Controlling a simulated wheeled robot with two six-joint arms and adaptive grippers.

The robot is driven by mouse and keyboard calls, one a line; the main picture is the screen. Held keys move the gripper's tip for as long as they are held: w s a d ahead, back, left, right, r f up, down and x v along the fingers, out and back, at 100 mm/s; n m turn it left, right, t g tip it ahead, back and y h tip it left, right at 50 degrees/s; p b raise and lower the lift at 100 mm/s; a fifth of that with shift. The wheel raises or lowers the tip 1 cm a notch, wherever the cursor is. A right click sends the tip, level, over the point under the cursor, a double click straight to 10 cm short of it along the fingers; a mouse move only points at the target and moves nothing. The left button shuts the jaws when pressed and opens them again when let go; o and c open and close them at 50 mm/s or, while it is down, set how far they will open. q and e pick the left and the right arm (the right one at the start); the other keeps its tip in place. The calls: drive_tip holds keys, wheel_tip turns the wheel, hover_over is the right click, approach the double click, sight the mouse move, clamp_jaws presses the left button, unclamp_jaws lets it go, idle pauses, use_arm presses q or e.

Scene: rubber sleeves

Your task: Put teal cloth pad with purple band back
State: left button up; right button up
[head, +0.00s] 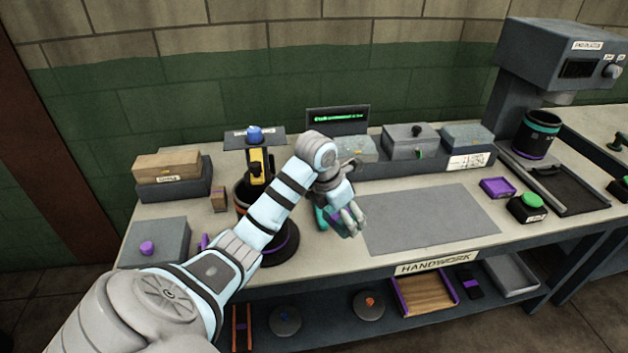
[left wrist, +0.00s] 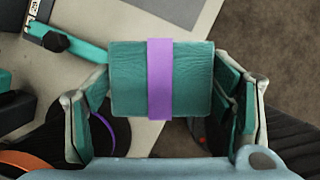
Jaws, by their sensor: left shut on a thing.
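The teal cloth pad with the purple band (left wrist: 136,80) sits between the fingers of my left gripper (left wrist: 168,112) in the left wrist view. The gripper is shut on it. In the head view my left gripper (head: 346,222) is over the front part of the workbench, at the left edge of the grey mat. Only a bit of teal and purple of the pad shows there, mostly hidden by the fingers. My right gripper is in neither view.
The grey mat (head: 430,222) on the bench is bare. Behind it stand grey lidded boxes (head: 410,143). A dark round stand (head: 284,243) is close behind my left arm. The lower shelf holds a wooden tray (head: 425,294).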

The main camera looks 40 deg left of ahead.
use_arm(q)
drive_tip(key=r+m, duration=0.1)
drive_tip(key=r, duration=0.1)
drive_tip(key=w+r+m+h, duration=0.1)
drive_tip(key=r, duration=0.1)
drive_tip(key=r+m+b, duration=0.1)
drive_tip(key=r, duration=0.1)
drive_tip(key=shift+w+a+m, duration=0.25)
drive_tip(key=shift+a+m, duration=0.15)
drive_tip(key=shift+m+g+h+b, duration=0.3)
drive_tip(key=shift+m+h+b, duration=0.15)
drive_tip(key=shift+b, duration=0.3)
drive_tip(key=b, duration=0.8)
hover_over(343, 249)
drive_tip(key=s, duration=0.1)
drive_tip(key=f, duration=0.9)
drive_tip(key=shift+s+a, duration=0.15)
drive_tip(key=shift+a, duration=0.2)
wheel_tip(343, 249, down, 9)
drive_tip(key=shift+f, duration=0.3)
drive_tip(key=o, duration=1.1)
